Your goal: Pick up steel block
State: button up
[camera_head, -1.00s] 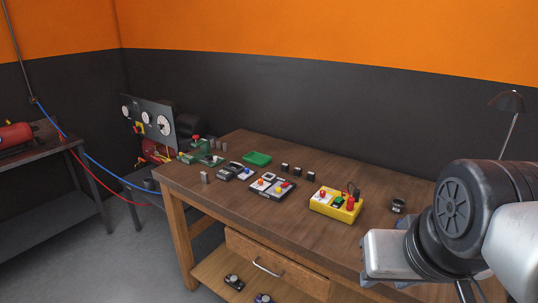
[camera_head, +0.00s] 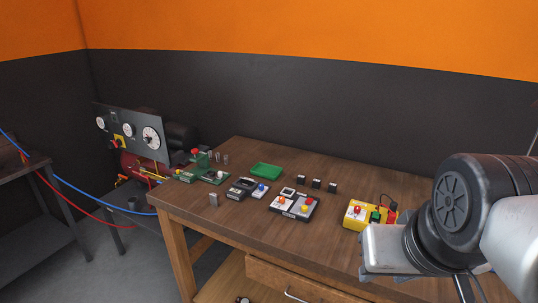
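A small upright grey metal block (camera_head: 213,199), which looks like the steel block, stands near the left front edge of the wooden workbench (camera_head: 235,222). Bare wood surrounds it. My arm's dark joint and pale links fill the right side of the picture, over the bench's right part, well apart from the block. My gripper's fingers do not show.
Behind the block are a green device (camera_head: 213,175), a green tray (camera_head: 266,170) and small grey cylinders (camera_head: 221,157). A gauge panel (camera_head: 132,130) stands left.

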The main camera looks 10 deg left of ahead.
aim_at(214, 197)
jog(key=i+j+z, duration=0.1)
jog(key=j, duration=0.25)
jog(key=i+j, duration=0.1)
jog(key=j, duration=0.3)
jog(key=i+j+z, duration=0.15)
jog(key=j, duration=0.2)
jog(key=i+j, duration=0.15)
jog(key=j, duration=0.25)
jog(key=i+j, duration=0.15)
jog(key=j, duration=0.25)
jog(key=i+j+z, duration=0.1)
jog(key=j, duration=0.3)
jog(key=i, duration=0.05)
